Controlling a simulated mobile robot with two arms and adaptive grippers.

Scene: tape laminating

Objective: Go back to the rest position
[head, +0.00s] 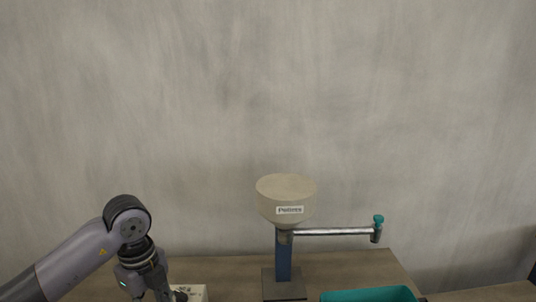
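My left arm comes in from the left and bends down at its wrist. My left gripper (165,296) is at the bottom edge of the head view, beside a small pale block-like object (195,292) on the table. The fingertips are cut off or hidden, so I cannot tell whether it is open or shut, or whether it touches the pale object. My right gripper is not in view.
A beige hopper (286,193) with a small label stands on a blue post (284,262) with a dark base. A metal pipe (335,231) with a teal cap reaches right. A teal bin (368,295) is at the front. Bare wooden table (235,273) shows left of the post.

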